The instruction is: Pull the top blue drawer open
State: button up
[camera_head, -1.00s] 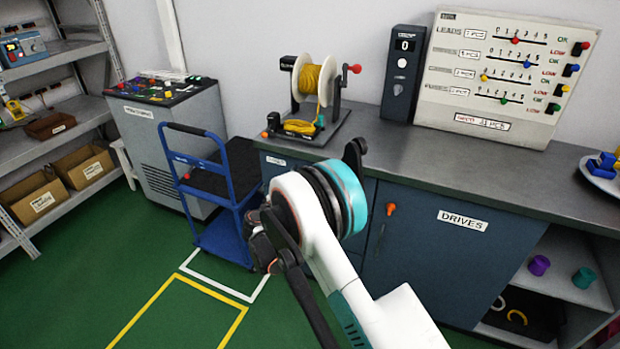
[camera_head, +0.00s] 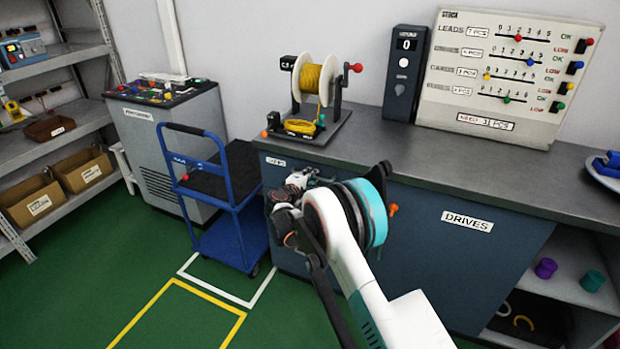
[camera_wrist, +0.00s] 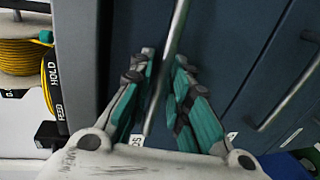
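The top blue drawer (camera_head: 276,172) is at the left end of the counter's blue front in the head view, partly hidden by my arm. In the wrist view its dark blue front (camera_wrist: 212,40) shows with a long metal bar handle (camera_wrist: 178,28). My gripper (camera_wrist: 166,68) has its two teal-padded fingers apart, one on each side of this handle. I see gaps beside the bar, and cannot tell whether either finger touches it. The drawer appears shut. In the head view my gripper (camera_head: 290,192) is in front of the drawers, its fingertips unclear.
A second bar handle (camera_wrist: 292,92) is on the neighbouring drawer. A blue cart (camera_head: 225,200) stands close left of the drawers. A wire spool (camera_head: 317,85) sits on the counter above. The green floor in front is clear.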

grip_shut()
